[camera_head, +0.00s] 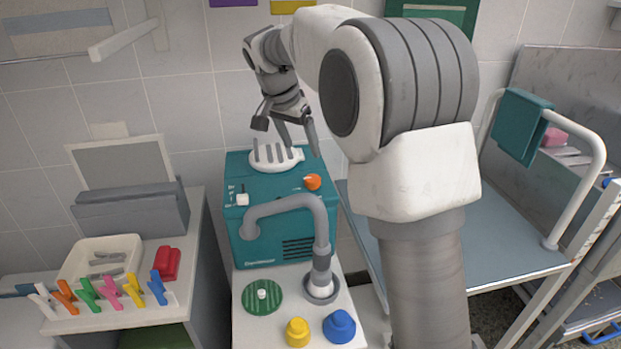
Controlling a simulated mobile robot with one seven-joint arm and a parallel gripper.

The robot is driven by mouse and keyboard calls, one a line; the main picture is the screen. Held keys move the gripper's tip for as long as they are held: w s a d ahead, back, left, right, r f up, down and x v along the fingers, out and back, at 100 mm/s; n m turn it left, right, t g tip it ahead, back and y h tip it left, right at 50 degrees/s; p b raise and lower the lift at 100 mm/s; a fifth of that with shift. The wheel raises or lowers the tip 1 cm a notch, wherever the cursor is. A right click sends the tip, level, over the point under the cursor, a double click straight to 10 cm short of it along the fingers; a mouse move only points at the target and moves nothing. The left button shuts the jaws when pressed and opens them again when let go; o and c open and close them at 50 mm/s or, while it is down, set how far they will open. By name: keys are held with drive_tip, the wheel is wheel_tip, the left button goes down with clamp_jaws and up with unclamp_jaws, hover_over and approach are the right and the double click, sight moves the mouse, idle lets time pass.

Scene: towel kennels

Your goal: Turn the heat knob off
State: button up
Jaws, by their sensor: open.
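A teal heater box (262,220) stands on a white stand in the middle of the view. An orange knob (312,182) sits on the right of its top; I take it to be the heat knob, but its setting is too small to read. A white switch (242,198) is on the left of the same top. My gripper (297,136) is open and empty, pointing down above the back of the box. It is above and behind the orange knob and apart from it. A white slotted piece (274,156) lies below the gripper at the box's back.
A grey hose (290,203) arches across the front of the box. A green disc (262,297), a yellow knob (297,332) and a blue knob (340,326) are in front. Colored clips (110,290) stand at left. A railed table (480,240) is at right.

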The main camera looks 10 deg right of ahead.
sight(313, 178)
drive_tip(key=b+x, duration=0.2)
drive_tip(key=x, duration=1)
drive_tip(key=shift+b, duration=0.3)
drive_tip(key=shift+c, duration=0.2)
clamp_jaws()
